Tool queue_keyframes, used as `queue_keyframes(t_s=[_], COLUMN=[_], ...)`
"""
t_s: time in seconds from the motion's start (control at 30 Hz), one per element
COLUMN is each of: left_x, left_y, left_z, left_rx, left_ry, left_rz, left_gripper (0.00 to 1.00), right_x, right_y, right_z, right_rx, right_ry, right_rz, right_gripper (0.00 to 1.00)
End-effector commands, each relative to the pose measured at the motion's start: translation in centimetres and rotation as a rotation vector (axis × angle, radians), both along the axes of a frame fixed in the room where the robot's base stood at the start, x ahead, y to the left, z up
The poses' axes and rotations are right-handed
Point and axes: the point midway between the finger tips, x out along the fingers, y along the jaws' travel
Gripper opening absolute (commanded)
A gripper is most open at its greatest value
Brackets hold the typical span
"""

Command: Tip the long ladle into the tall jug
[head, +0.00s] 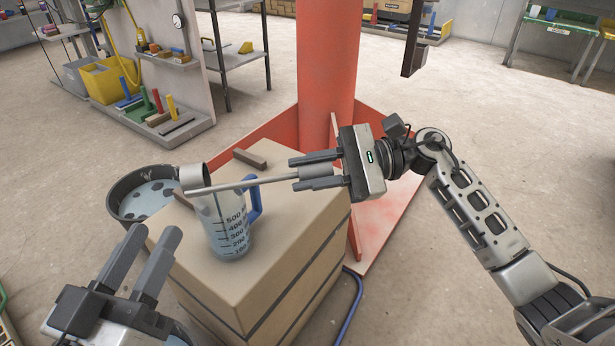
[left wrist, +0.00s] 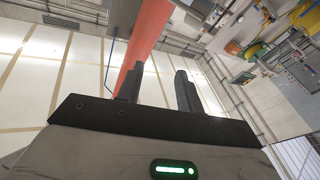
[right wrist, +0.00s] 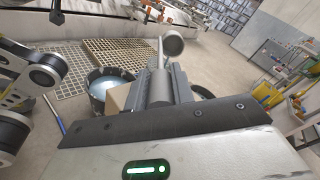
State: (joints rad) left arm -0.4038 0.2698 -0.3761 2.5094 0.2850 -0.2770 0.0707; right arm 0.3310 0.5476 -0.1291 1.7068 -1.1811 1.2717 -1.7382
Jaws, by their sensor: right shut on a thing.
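The clear tall jug (head: 225,232) with dark measuring marks and a blue handle stands upright on a cardboard-coloured block. My right gripper (head: 294,174) is shut on the handle of the long ladle (head: 245,183), which reaches left across the top of the jug. The ladle's grey cup (head: 193,177) is at the jug's upper left rim; I cannot tell whether they touch or how far it tilts. The cup also shows in the right wrist view (right wrist: 173,42). My left gripper (head: 154,236) is open and empty, low and left of the jug.
A dark round bucket (head: 122,217) of pale liquid with dark spots stands left of the block (head: 290,225). A small brown bar (head: 250,158) lies at the block's back edge. A red column (head: 325,70) rises behind. Open floor lies to the right.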

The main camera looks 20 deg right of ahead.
Motion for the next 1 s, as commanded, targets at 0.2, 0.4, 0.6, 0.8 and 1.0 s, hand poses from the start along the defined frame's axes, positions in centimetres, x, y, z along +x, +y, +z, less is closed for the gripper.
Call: queue_keyframes(t_s=[0.2,0.4,0.6,0.8,1.0], left_x=[0.2,0.0,-0.7,-1.7,-1.6], left_y=[0.1,0.2,0.1,-0.1,-0.1], left_z=[1.8,3.7,5.4,6.8,6.9], left_rx=[0.042,0.078,0.115,0.146,0.143], left_ry=[-0.182,-0.351,-0.521,-0.673,-0.664], left_rz=[0.017,0.033,0.044,0.051,0.052], left_gripper=[0.36,0.36,0.36,0.36,0.36], right_x=[0.0,0.0,0.0,0.0,0.0], right_y=[0.0,-0.1,-0.1,-0.2,-0.4], right_z=[-0.7,-1.2,-1.6,-2.1,-3.6], right_rx=[0.030,0.057,0.082,0.117,0.214], right_ry=[-0.006,-0.010,-0.015,-0.016,-0.031], right_rz=[0.000,0.000,-0.001,0.000,-0.002], right_gripper=[0.00,0.00,0.00,0.00,0.00])
